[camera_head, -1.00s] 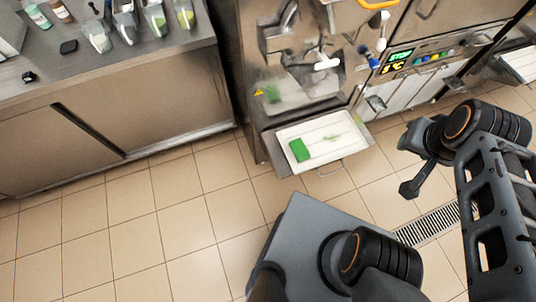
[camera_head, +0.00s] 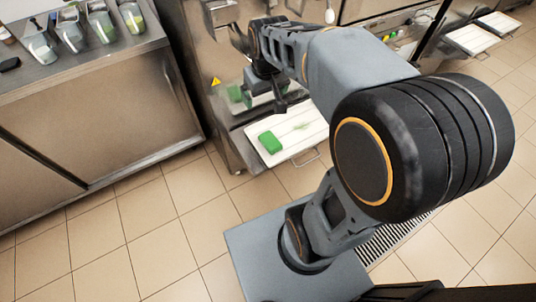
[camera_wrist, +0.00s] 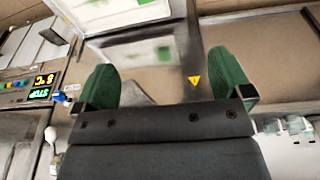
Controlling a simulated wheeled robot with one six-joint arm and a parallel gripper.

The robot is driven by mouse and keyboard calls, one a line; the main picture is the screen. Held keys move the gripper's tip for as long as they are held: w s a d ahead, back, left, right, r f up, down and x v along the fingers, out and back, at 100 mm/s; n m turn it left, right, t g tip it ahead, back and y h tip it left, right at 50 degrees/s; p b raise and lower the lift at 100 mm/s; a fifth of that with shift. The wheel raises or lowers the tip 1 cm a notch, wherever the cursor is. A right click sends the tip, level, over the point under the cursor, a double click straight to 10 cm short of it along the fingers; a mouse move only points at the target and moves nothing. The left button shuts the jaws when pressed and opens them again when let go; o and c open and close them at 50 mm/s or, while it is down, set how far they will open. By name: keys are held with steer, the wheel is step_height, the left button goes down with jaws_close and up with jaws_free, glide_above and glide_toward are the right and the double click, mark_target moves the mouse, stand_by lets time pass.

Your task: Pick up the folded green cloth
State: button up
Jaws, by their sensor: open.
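The folded green cloth (camera_head: 270,142) lies on the left part of a white drip tray (camera_head: 302,138) at the foot of the freezer. In the wrist view, a small green patch of the cloth (camera_wrist: 145,2) shows at the top edge, on the tray (camera_wrist: 105,14). My gripper (camera_head: 280,106) is above the tray's back side, apart from the cloth and partly hidden by its own wrist. In the wrist view, the two green fingers of my gripper (camera_wrist: 165,82) stand wide apart with nothing between them.
The freezer's steel front (camera_head: 212,70) rises behind the tray and mirrors the cloth. A steel counter (camera_head: 95,110) with several clear scoop containers (camera_head: 100,22) stands at the left. Another white tray (camera_head: 470,40) is at the far right. Tiled floor is free in front.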

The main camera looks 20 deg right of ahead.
steer(key=w+d+f+b, duration=0.2)
steer(key=w+f+b, duration=0.1)
steer(key=f, duration=0.5)
steer(key=w+d+f+g+b, duration=0.1)
steer(key=w+f+b, duration=0.3)
steer(key=f, duration=0.5)
steer(key=w+d+f+n+g+b, duration=0.1)
steer(key=w+d+f+b, duration=0.2)
steer(key=f+b, duration=0.3)
steer(key=shift+w+d+f+b, duration=0.1)
steer(key=shift+w+f+b, duration=0.15)
steer(key=shift+f, duration=0.35)
steer(key=shift+w+d+f+b, duration=0.1)
steer(key=shift+w+f, duration=0.1)
steer(key=shift+f, duration=0.4)
steer(key=b, duration=0.2)
glide_above(270, 140)
step_height(270, 140, down, 8)
steer(key=shift+s+a+f, duration=0.1)
steer(key=shift+d+f+b, duration=0.2)
steer(key=shift+f+b, duration=1.2)
steer(key=shift+f, duration=1.85)
steer(key=c, duration=0.9)
steer(key=shift+r, duration=0.2)
steer(key=shift+c, duration=0.2)
